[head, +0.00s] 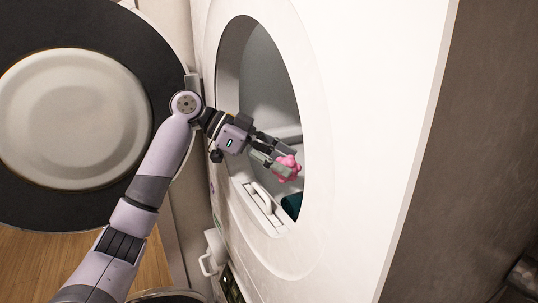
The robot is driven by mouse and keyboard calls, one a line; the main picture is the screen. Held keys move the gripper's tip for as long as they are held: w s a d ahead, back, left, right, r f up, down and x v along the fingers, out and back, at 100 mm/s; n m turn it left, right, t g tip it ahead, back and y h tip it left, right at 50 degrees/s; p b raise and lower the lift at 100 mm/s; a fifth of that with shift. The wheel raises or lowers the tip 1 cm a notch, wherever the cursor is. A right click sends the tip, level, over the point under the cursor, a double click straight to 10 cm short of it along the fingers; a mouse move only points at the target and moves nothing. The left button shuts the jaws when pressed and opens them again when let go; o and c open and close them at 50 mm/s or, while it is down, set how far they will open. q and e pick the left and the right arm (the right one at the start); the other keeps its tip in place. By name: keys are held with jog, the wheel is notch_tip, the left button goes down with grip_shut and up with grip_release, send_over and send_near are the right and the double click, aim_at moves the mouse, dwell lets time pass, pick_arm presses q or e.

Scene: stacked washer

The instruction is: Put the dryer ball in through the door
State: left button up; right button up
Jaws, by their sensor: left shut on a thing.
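The dryer ball (288,167) is pink and knobbly. My left gripper (276,158) is shut on it and holds it at the round door opening of the white machine (375,110). The ball shows against the opening, near its lower right part; how deep it is cannot be told exactly. The round door (75,120), with a dark rim and a pale middle, stands open at the left. My left arm passes in front of it. My right gripper is not in view.
Inside the drum opening (265,80), a dark teal thing (292,206) lies low at the right. A white latch-like part (263,197) sits at the opening's lower edge. A white handle (210,262) sticks out below. Wooden floor (30,270) shows at the lower left.

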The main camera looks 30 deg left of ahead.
pick_arm(q)
jog(key=shift+s+a+f, duration=0.1)
jog(key=shift+f, duration=0.5)
jog(key=o, duration=1.2)
jog(key=v, duration=1.2)
